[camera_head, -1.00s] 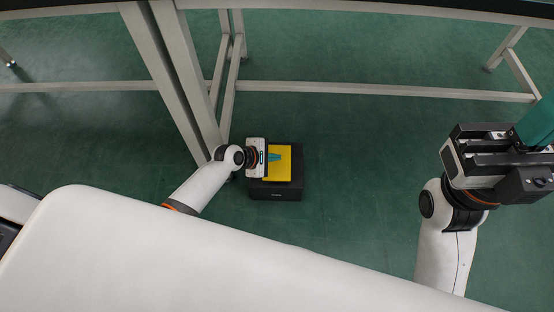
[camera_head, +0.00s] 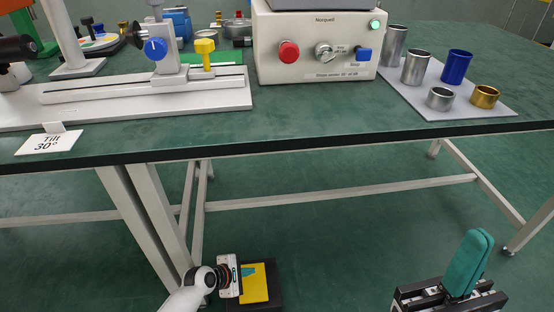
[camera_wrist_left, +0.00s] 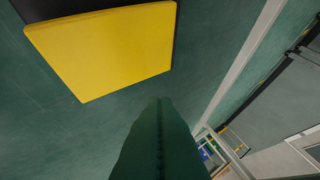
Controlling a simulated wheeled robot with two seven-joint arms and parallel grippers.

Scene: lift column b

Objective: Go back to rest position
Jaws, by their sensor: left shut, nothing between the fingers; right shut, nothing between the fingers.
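My left gripper (camera_head: 250,272) is low beside the table legs, its teal fingers closed together and empty. In the head view it overlaps a yellow pad on a black box; I cannot tell the height between them. In the left wrist view the closed fingers (camera_wrist_left: 160,140) point toward the floor, with the yellow pad to the upper left and apart from them. My right gripper (camera_head: 477,250) is at the lower right in front of the table, its teal fingers together, pointing up and empty. Most of both arms is out of view.
The yellow pad (camera_head: 253,288) lies on the black box (camera_head: 276,285) on the green floor. The table's front edge (camera_head: 330,138) spans the view above both grippers. On it are a white control box (camera_head: 315,70), a grey mat (camera_head: 415,90) with several metal cups, and a rail device (camera_head: 150,92).

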